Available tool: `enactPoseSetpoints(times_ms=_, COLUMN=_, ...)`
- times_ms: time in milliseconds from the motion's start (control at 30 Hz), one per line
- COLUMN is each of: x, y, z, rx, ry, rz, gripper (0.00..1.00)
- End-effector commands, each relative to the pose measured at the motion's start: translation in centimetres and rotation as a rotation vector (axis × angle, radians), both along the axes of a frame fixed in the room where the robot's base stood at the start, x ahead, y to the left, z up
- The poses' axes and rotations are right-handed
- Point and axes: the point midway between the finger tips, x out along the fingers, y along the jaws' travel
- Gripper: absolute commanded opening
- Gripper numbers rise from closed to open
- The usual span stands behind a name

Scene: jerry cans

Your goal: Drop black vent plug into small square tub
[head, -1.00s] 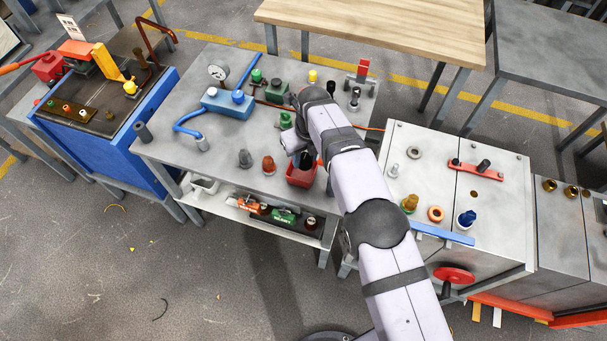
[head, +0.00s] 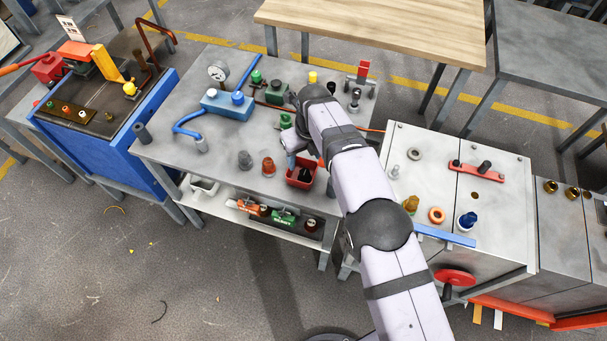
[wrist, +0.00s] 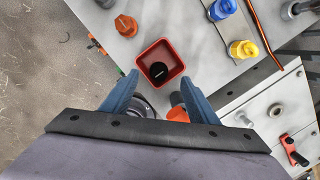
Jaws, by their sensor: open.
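The small square tub is red and stands on the grey bench, in the head view at its front right (head: 291,180) and in the wrist view ahead of my fingers (wrist: 146,62). The black vent plug (wrist: 158,72) lies inside the tub, on its floor; it also shows in the head view (head: 305,175). My gripper (wrist: 161,79) is open and empty, its two blue fingers spread to either side of the tub's near end and above it. In the head view my arm hides part of the gripper and the bench behind the tub.
A dark grey plug (head: 245,160) and a red-brown plug (head: 268,167) stand left of the tub. A blue block with a hose (head: 227,104) is behind them. In the wrist view, blue (wrist: 221,9) and yellow (wrist: 243,49) pieces stand right of the tub.

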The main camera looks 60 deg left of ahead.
Motion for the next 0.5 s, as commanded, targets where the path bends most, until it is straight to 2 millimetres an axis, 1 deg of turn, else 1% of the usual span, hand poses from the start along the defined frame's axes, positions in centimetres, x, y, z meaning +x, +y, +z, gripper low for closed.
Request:
enactPoseSetpoints(times_ms=333, x=0.0, y=-0.6, z=4.1, rx=0.004, ry=-0.001, rz=0.000, gripper=0.54)
enactPoseSetpoints(times_ms=500, x=0.0, y=-0.9, z=5.6, rx=0.002, ry=-0.001, rz=0.000, gripper=0.54)
